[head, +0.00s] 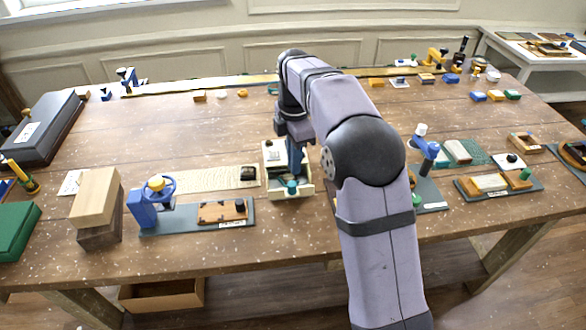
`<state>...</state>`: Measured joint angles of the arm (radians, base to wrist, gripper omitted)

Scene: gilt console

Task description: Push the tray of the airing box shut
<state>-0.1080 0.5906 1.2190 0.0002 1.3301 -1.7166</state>
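The airing box (270,152) is a small cream box near the middle of the table. Its tray (304,191) juts toward the near side, with a teal knob (291,187) on its front. My gripper (293,173) points down over the tray, just behind the knob as seen from here. Whether it touches the tray or knob I cannot tell. The fingers are small and dark, so open or shut is unclear. My arm hides the right side of the box and part of the tray's inside.
Wooden blocks (95,197) stand farther left. A blue lever fixture (427,150) stands to the right, beyond my arm. The table between the box and the back rail is mostly clear.

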